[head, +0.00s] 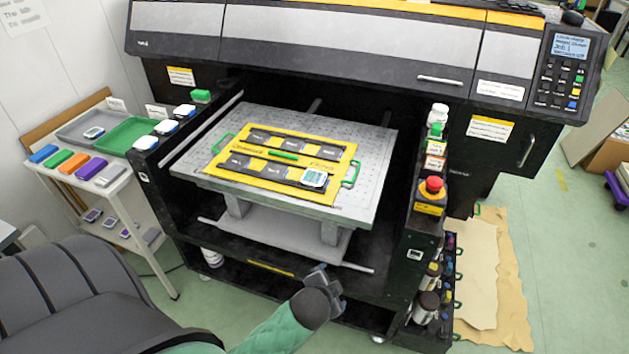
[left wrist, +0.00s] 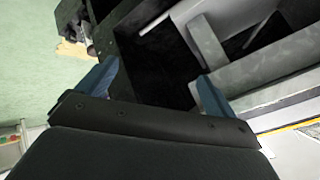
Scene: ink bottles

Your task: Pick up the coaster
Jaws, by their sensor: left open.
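A square, white-rimmed coaster (head: 314,178) with a teal print lies at the near right corner of a yellow jig (head: 213,166) on the printer's bed (head: 372,150). The jig's other visible slots look dark. My left gripper (head: 328,272) is low in front of the printer, below the bed and apart from the coaster. In the left wrist view its two blue fingers (left wrist: 157,82) are spread with nothing between them. The coaster cannot be made out in that view. My right gripper is not in view.
A green marker-like bar (head: 284,154) lies on the jig. A side cart (head: 120,180) holds a green tray (head: 126,136) and coloured blocks. A red stop button (head: 432,186) and bottles stand on the right.

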